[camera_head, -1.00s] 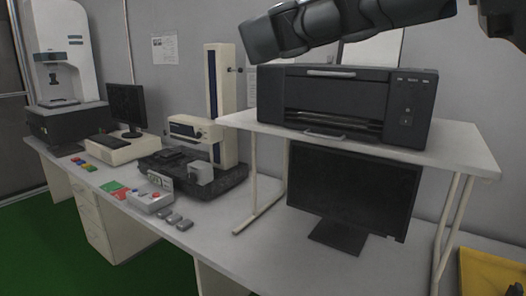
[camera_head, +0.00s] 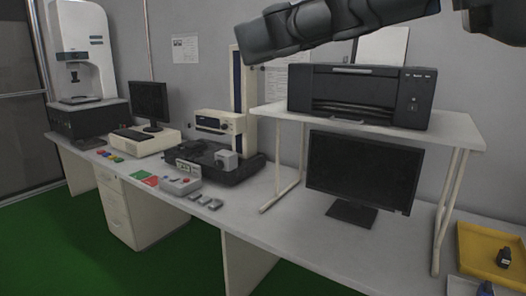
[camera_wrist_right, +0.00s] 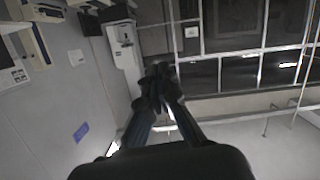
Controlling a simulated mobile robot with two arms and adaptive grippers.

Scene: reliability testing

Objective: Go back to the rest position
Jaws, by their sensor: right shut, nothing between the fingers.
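My right gripper (camera_head: 250,42) reaches in from the upper right in the head view, in the air in front of the wall and above the level of the desk. In the right wrist view the right gripper (camera_wrist_right: 160,72) has its two dark fingers brought together, with nothing held between them. It touches nothing that I can see. My left gripper is in neither view.
A black printer (camera_head: 360,95) sits on a white raised shelf (camera_head: 455,128), with a monitor (camera_head: 362,170) below. The long desk (camera_head: 250,225) carries test machines, a control box (camera_head: 181,186) and small parts. A yellow tray (camera_head: 480,245) is at right. Green floor (camera_head: 165,260) in front is free.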

